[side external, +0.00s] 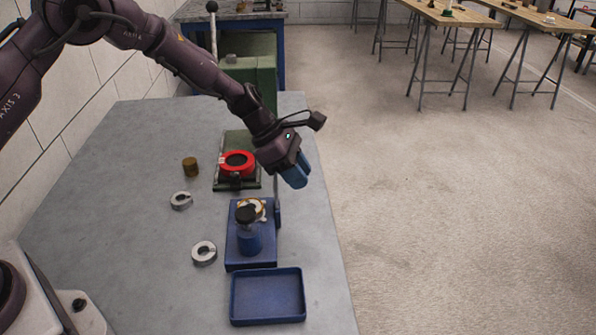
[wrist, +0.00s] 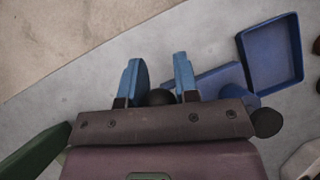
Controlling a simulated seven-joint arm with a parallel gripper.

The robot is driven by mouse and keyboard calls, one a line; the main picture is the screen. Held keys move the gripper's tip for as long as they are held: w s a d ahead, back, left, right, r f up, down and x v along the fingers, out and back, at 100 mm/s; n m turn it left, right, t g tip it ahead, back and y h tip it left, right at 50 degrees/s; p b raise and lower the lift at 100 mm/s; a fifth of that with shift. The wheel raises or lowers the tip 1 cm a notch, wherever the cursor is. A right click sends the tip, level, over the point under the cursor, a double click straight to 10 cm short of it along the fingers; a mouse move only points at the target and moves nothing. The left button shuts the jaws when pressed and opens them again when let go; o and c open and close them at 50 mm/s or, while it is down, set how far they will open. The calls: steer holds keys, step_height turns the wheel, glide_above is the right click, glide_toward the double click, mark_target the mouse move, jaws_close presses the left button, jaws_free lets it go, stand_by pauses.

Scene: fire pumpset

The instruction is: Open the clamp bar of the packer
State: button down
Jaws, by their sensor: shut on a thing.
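The packer (side external: 238,258) is a blue base on the grey table, with a blue cylinder (side external: 250,240) and a black knob on top. A light ring-shaped part with brass colour shows behind this knob. A thin upright bar (side external: 277,194), seemingly the clamp bar, stands at the packer's right edge and rises toward my gripper. My gripper (side external: 297,178) is above and right of the packer, tilted down. In the wrist view its blue fingers (wrist: 160,78) are shut on a black ball knob (wrist: 160,97), apparently the clamp bar's end. The bar's top is hidden in the side view.
An empty blue tray (side external: 267,297) lies in front of the packer. A red ring fixture (side external: 238,163) stands behind it on a green base. Two grey slotted rings (side external: 204,253) and a brass cylinder (side external: 191,166) are to the left. The table's right edge is close.

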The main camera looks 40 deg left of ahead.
steer(key=shift+s+a+f, duration=0.15)
steer(key=shift+a+f, duration=0.2)
steer(key=shift+a, duration=0.1)
steer(key=c, duration=0.9)
jaws_free()
steer(key=shift+o, duration=0.2)
steer(key=shift+d+r, duration=0.1)
steer(key=shift+d, duration=0.1)
steer(key=shift+r, duration=0.15)
steer(key=v, duration=1.2)
steer(key=shift+a+r, duration=0.25)
steer(key=shift+r, duration=0.1)
